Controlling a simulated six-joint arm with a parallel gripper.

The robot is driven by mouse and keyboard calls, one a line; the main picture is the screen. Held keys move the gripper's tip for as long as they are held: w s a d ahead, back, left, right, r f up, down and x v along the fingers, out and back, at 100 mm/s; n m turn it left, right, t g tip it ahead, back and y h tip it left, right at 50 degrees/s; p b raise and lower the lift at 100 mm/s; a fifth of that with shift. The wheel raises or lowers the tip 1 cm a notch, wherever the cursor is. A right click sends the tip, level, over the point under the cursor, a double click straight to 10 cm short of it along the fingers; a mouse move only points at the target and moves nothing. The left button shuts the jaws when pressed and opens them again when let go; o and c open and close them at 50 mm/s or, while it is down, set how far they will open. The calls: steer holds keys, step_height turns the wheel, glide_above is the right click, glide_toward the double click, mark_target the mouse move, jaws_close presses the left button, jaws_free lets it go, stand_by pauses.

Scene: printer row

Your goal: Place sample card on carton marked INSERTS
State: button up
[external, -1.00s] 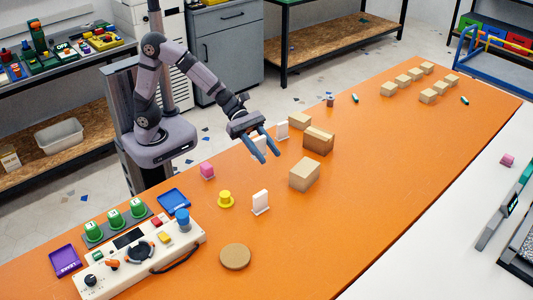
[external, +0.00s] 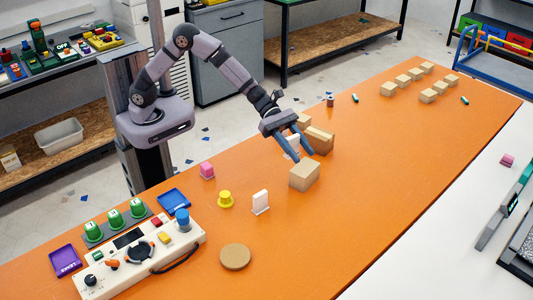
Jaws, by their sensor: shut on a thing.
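My gripper (external: 302,155) is shut on a white card (external: 293,143), seen partly between its fingers. The gripper is at the group of brown cartons. A front carton (external: 304,175) lies just below the fingertips in the picture, a second carton (external: 320,139) to their right, and a smaller carton (external: 303,121) behind, partly covered by my gripper. No marking on them is legible, so I cannot tell which one says INSERTS. I cannot tell whether the card touches a carton. Another white card (external: 261,201) stands upright on the orange table, left of the front carton.
A yellow knob-shaped piece (external: 225,199), a pink block (external: 207,170) and a round brown disc (external: 235,257) are on the orange table (external: 400,150). A control panel (external: 140,255) and blue tray (external: 173,200) are at left. Several small boxes (external: 409,80) stand far right. The table's right middle is clear.

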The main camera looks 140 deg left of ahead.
step_height(320, 180, up, 6)
glide_above(312, 171)
steer(key=shift+w+d+f+n+y, duration=0.1)
steer(key=shift+w+f+n+y, duration=0.2)
steer(key=shift+f+n+y, duration=0.25)
step_height(312, 171, down, 10)
stand_by(0.3)
steer(key=shift+f+b, duration=0.1)
steer(key=shift+b, duration=0.2)
steer(key=o, duration=1)
steer(key=shift+r+p, duration=0.2)
steer(key=shift+p, duration=0.1)
steer(key=shift+s+r, duration=0.1)
steer(key=shift+s, duration=0.05)
steer(key=b+v, duration=0.2)
steer(key=v, duration=0.9)
steer(key=shift+s, duration=0.35)
